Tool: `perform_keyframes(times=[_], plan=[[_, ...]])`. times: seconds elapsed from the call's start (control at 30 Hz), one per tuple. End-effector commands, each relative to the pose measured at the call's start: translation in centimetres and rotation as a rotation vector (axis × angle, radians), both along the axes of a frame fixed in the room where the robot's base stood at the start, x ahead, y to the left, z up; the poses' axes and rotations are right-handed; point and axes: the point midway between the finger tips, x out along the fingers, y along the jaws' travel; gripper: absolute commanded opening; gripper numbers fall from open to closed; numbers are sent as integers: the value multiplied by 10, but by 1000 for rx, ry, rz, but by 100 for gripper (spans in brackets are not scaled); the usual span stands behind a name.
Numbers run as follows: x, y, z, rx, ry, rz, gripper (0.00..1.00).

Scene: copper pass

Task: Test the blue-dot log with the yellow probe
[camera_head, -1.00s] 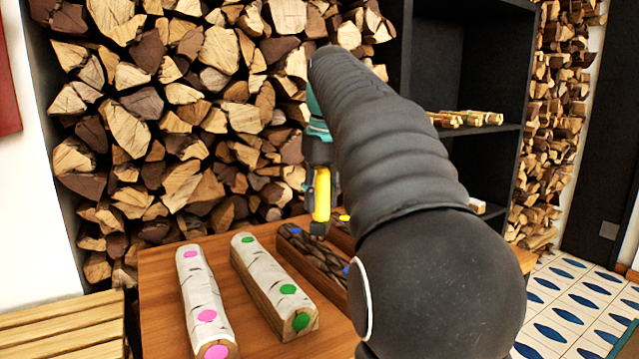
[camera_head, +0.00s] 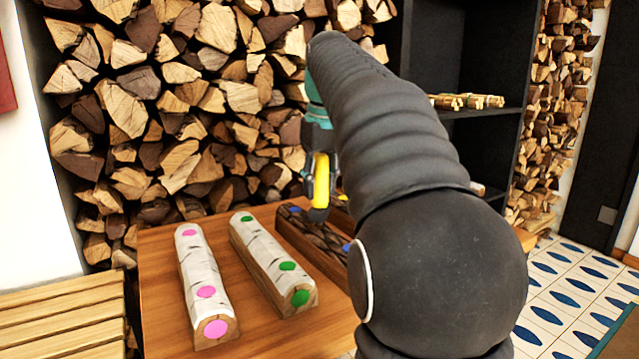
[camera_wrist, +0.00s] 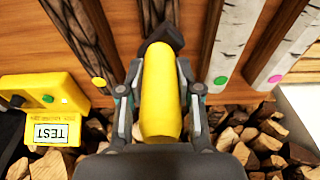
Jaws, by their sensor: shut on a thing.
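My gripper (camera_wrist: 158,92) is shut on the yellow probe (camera_wrist: 160,75), whose dark tip points away from the wrist. The probe also shows in the head view (camera_head: 321,183), hanging roughly upright from the gripper. The blue-dot log (camera_head: 298,229) is dark-barked and lies on the table, partly hidden by my arm. In the wrist view the dark-barked log (camera_wrist: 153,12) lies just beyond the probe's tip, its near part hidden behind the probe. I cannot tell whether the tip touches it.
A yellow meter (camera_wrist: 75,97) reading TEST and a yellow-dot log (camera_wrist: 88,40) lie left in the wrist view. A pink-dot log (camera_head: 198,270) and a green-dot log (camera_head: 262,255) lie on the wooden table (camera_head: 160,265). Stacked firewood (camera_head: 180,110) stands behind.

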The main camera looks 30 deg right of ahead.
Motion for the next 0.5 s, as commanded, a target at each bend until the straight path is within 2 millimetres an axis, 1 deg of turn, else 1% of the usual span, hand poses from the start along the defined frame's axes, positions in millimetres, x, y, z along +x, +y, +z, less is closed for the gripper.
perform_keyframes(times=[0.5], plan=[[0,0,-4,0,-1,0,0]])
